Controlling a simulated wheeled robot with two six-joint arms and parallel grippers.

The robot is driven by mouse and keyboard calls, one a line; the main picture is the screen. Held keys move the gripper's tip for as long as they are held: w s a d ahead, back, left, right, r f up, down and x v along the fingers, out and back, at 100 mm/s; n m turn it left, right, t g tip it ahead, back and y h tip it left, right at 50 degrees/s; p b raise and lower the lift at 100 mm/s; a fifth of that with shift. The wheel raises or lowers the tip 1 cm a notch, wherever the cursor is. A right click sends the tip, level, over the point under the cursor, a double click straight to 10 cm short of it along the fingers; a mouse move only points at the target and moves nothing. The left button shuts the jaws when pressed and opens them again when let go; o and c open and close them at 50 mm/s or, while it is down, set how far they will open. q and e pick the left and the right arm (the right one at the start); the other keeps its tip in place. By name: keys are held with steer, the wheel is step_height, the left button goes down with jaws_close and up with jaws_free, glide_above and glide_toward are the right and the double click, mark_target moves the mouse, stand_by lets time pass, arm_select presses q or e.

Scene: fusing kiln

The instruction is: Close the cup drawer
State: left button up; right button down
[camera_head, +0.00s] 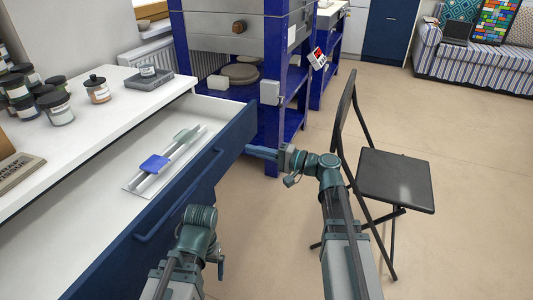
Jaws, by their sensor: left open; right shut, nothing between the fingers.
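The drawer stands pulled out from under the white-topped bench. Its dark blue front (185,205) has a long blue bar handle (180,195), and its white inside holds a pale rack (165,160) with a blue piece and a grey-green piece on it. My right gripper (260,152) is shut and empty, with its tip close to the far right end of the drawer front; I cannot tell if it touches. My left gripper (220,264) is open, low in front of the drawer front, mostly hidden by its own wrist, and apart from the handle.
Several dark-lidded jars (55,107) and a grey tray (148,80) stand on the bench top (95,130). A blue-framed kiln stand (265,125) is just beyond the drawer. A black folding chair (395,180) stands right of my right arm. Floor beyond the chair is clear.

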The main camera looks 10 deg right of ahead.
mark_target(225, 142)
steer(key=x, duration=0.7)
stand_by(0.3)
steer(key=x, duration=2.6)
steer(key=shift+w+a, duration=0.25)
steer(key=shift+a, duration=0.05)
steer(key=shift+w+a, duration=0.1)
